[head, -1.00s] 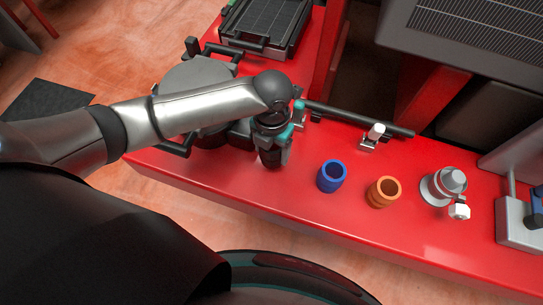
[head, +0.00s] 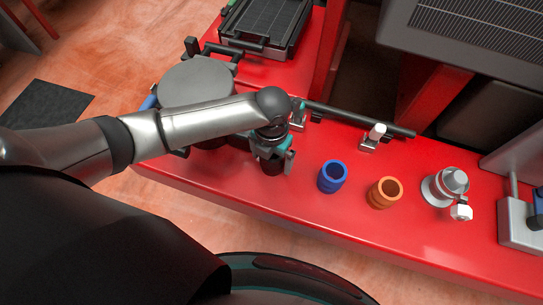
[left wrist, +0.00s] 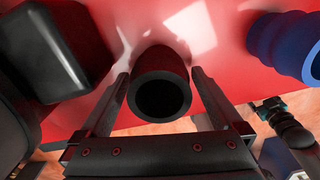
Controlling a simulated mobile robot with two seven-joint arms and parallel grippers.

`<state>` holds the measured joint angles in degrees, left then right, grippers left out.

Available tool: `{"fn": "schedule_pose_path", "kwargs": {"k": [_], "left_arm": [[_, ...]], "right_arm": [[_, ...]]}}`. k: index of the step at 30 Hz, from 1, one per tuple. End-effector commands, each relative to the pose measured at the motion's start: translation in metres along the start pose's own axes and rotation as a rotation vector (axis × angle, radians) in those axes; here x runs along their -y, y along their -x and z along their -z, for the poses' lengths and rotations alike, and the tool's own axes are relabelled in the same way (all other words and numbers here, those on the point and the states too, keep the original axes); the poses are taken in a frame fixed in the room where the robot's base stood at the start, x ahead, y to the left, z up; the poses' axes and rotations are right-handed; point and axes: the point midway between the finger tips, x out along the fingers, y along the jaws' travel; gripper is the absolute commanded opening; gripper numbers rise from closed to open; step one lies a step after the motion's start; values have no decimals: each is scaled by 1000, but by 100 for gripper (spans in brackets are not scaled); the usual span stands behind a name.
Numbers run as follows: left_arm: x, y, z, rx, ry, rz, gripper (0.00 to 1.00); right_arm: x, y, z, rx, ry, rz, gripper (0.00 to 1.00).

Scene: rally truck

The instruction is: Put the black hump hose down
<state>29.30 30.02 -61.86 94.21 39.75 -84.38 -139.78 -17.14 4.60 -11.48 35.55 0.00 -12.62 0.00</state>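The black hump hose (head: 271,168) stands upright on the red surface (head: 330,225), partly hidden under my left gripper in the head view. In the left wrist view the hose (left wrist: 161,97) shows end-on, with its round opening toward the camera. My left gripper (left wrist: 160,73) is around it, one finger on each side. The fingers look spread, with narrow gaps between them and the hose. In the head view my left gripper (head: 275,152) is seen from above, over the hose.
A blue hose (head: 332,177) and an orange hose (head: 384,193) stand to the right. Beyond them is a silver fitting (head: 449,186). A black bar (head: 360,121) lies behind, and a round grey disc (head: 196,83) is at left. The front right of the red surface is clear.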

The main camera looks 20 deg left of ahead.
Motion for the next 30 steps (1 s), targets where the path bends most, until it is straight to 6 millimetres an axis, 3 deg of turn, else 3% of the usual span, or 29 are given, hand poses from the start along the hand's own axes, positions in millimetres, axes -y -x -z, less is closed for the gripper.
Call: {"fn": "schedule_pose_path", "kwargs": {"k": [8,21,30], "left_arm": [[0,8,-1,2,0,1,100],[0,95,-1,4,-1,0,100],[0,123,0,0,0,1,100]], "right_arm": [[0,3,0,0,0,0,81],[0,16,1,0,0,1,81],[0,18,1,1,-1,1,81]]}}
